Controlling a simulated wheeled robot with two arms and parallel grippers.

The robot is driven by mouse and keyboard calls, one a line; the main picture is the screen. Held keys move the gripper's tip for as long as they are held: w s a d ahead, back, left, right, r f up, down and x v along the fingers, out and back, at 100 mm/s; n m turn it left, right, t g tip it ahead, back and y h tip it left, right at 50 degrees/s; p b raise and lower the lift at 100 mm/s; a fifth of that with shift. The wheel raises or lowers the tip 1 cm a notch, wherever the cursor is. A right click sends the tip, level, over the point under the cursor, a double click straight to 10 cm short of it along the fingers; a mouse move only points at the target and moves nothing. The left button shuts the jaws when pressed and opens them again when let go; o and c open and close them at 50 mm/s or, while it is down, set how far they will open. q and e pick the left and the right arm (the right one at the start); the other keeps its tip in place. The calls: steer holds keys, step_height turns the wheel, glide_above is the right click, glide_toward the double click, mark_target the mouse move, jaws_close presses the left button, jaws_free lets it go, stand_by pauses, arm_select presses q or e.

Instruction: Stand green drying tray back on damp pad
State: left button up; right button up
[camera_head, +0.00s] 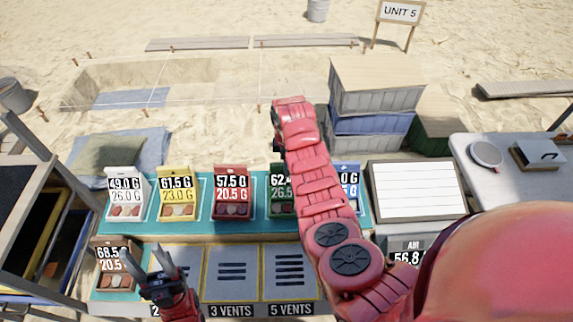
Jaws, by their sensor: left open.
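The green drying tray (275,186) stands upright in the back row on a teal strip (203,222). Its label starts with "62" above "26.5", and my right arm hides its right part. My left gripper (168,262) is open and empty, low at the front left, between a brown tray (117,274) and the vent plates. My right arm reaches across the scene to its far end (280,118) above and behind the row; its jaws are not clear. I cannot tell for sure which surface is the damp pad.
White (127,198), yellow (175,198), red (232,198) and blue (348,180) trays share the back row. Vent plates (231,272) lie in front. A display (405,258) reads "56.8". A white board (417,190) stands right; a rack (40,215) stands left.

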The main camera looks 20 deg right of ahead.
steer(key=shift+r, duration=0.1)
steer(key=shift+r, duration=0.15)
